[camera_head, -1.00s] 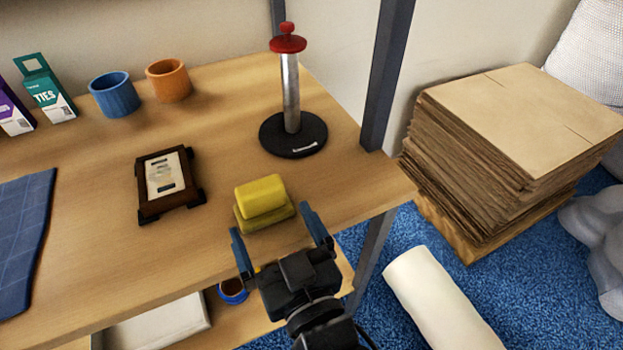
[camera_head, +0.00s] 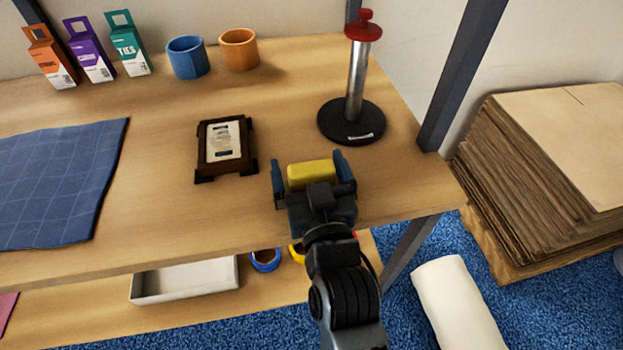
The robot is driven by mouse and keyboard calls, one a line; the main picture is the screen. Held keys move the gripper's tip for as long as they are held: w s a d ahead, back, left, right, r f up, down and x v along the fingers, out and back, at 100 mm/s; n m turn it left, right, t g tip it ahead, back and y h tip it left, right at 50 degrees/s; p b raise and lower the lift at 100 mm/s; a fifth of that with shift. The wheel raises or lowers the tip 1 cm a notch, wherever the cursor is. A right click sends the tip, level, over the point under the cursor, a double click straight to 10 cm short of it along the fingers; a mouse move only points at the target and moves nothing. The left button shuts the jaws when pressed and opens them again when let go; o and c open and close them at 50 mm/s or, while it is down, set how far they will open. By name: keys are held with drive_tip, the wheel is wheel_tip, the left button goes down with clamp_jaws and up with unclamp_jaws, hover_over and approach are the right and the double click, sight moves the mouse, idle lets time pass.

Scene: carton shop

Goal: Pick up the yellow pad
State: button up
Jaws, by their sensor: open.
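The yellow pad (camera_head: 311,174) lies on the wooden table near its front right part. My gripper (camera_head: 309,172) is open, with one blue finger on each side of the pad. Its dark body hides the near part of the pad and whatever lies under it. I cannot tell whether the fingers touch the pad.
A dark framed card (camera_head: 224,147) lies left of the pad. A holder with a red top and round black base (camera_head: 351,122) stands behind it to the right. A blue cloth (camera_head: 58,180), cups and several boxes stand farther left. A dark post (camera_head: 455,85) rises at the right.

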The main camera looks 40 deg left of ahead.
drive_tip(key=c, duration=0.9)
drive_tip(key=shift+r, duration=0.1)
drive_tip(key=shift+c, duration=0.2)
wheel_tip(320, 180, up, 4)
drive_tip(key=shift+f, duration=0.1)
drive_tip(key=d+r, duration=0.3)
drive_tip(key=d, duration=0.3)
drive_tip(key=s+d+r+b, duration=0.1)
drive_tip(key=d+r, duration=0.3)
drive_tip(key=d, duration=0.1)
drive_tip(key=shift+d, duration=0.35)
drive_tip(key=o, duration=0.5)
drive_tip(key=c, duration=0.4)
